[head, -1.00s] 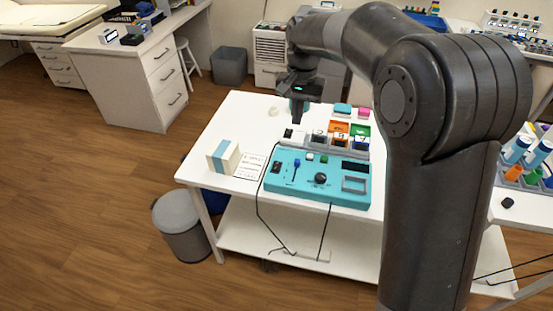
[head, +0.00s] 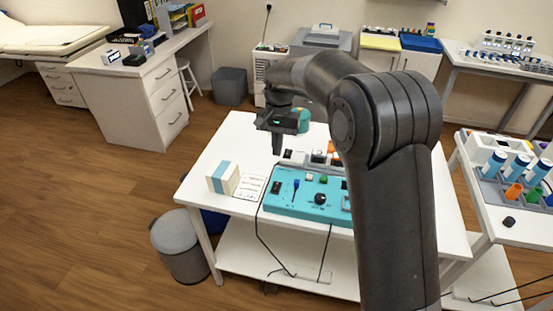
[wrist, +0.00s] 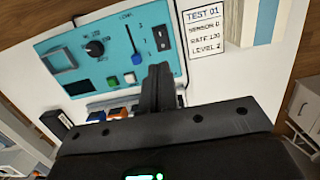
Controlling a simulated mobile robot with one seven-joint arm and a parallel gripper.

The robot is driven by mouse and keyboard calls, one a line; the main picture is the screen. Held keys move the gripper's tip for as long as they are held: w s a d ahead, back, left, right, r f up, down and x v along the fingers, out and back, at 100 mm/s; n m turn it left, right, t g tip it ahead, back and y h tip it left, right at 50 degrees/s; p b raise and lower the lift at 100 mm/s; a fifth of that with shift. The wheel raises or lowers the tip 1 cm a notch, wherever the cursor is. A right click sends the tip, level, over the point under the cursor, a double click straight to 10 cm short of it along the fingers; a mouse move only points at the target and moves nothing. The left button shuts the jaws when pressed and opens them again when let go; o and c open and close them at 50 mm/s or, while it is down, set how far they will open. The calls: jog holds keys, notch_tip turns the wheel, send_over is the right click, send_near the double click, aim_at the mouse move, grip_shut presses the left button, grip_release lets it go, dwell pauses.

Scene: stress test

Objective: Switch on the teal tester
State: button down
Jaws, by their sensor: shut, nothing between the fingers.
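The teal tester (head: 290,207) lies on the white table, its right end hidden by my arm in the head view. In the wrist view, the tester (wrist: 60,62) shows a black rocker switch (wrist: 161,38), a blue slider (wrist: 137,58), a black knob (wrist: 95,48), a green button (wrist: 111,83), a white button (wrist: 129,78) and a dark screen (wrist: 78,88). My gripper (head: 277,152) is shut and empty, above the table near the tester's back left. In the wrist view my gripper (wrist: 158,70) overlaps the tester's edge near the switch; its exact height is unclear.
A printed card (wrist: 205,25) lies beside the tester's switch end. A white and blue box (head: 223,179) stands left of the card. Small bins (wrist: 95,116) sit behind the tester. Black cables (head: 262,225) hang off the table's front. A grey bin (head: 180,247) stands left.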

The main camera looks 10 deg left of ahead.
aim_at(278, 185)
jog(key=f, duration=0.4)
jog(key=s+f, duration=0.1)
jog(key=f, duration=0.7)
jog(key=shift+s+f, duration=0.2)
jog(key=shift+s, duration=0.15)
jog(key=shift+s+f+t, duration=0.35)
jog(key=shift+f+t, duration=0.1)
jog(key=shift+t, duration=0.25)
jog(key=shift+d+f, duration=0.1)
jog(key=shift+w, duration=0.1)
jog(key=shift+w+d, duration=0.15)
jog(key=shift+w, duration=0.7)
jog(key=shift+r, duration=0.2)
notch_tip(278, 185, up, 14)
jog(key=shift+a+r, duration=0.2)
jog(key=shift+a, duration=0.1)
